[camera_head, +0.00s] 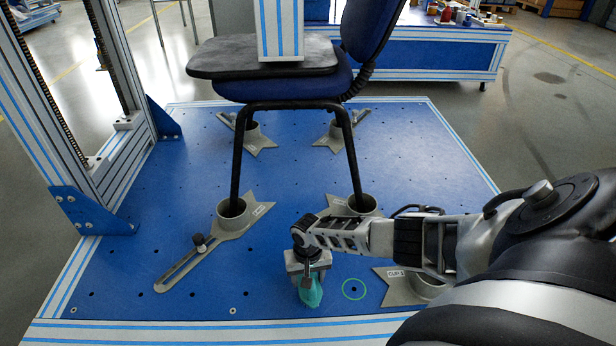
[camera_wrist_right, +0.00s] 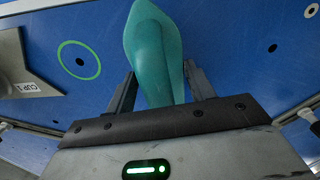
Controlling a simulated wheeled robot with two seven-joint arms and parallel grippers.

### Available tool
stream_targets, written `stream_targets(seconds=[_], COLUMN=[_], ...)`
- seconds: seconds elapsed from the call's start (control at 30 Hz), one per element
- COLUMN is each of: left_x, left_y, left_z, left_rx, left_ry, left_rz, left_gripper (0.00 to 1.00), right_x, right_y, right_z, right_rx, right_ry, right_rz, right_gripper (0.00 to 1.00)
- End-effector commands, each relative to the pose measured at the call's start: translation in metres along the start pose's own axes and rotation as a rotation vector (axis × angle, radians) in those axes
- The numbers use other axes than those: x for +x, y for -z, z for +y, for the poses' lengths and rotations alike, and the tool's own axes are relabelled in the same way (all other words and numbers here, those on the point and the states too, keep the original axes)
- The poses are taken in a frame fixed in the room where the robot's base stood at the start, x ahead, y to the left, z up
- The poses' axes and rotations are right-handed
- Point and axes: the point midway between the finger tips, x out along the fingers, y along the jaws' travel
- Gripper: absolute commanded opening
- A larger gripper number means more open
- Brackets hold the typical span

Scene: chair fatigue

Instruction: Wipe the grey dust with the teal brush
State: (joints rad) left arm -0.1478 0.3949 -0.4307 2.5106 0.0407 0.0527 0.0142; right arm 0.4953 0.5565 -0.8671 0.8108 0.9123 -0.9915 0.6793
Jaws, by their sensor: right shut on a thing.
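The teal brush (camera_head: 312,293) is in my right gripper (camera_head: 308,268), low over the front of the blue platform (camera_head: 290,185). In the right wrist view the brush (camera_wrist_right: 152,45) stands between the two dark fingers of the right gripper (camera_wrist_right: 160,82), which are shut on it. Whether the brush touches the platform is hard to tell. I cannot make out any grey dust in either view. A thin green ring (camera_head: 353,289) around a dark hole lies on the platform just right of the brush; it also shows in the right wrist view (camera_wrist_right: 79,60). My left gripper is not in view.
A grey cup fixture labelled CUP 1 (camera_head: 397,286) sits right of the ring, partly behind my right arm. A chair (camera_head: 290,88) stands with its legs in grey cups (camera_head: 231,208). A slotted clamp arm (camera_head: 182,266) lies to the left.

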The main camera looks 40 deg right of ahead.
Motion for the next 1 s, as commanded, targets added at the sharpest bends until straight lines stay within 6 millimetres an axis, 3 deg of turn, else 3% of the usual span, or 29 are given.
stream_targets(seconds=[0.67, 1.0], left_x=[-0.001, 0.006], left_y=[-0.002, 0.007], left_z=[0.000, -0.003], left_rx=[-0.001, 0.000], left_ry=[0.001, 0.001], left_rz=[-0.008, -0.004], left_gripper=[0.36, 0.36], right_x=[0.011, 0.009], right_y=[0.000, -0.004], right_z=[0.000, 0.024], right_rx=[0.001, 0.001], right_ry=[0.000, -0.002], right_rz=[0.000, -0.001], right_gripper=[0.35, 0.35])
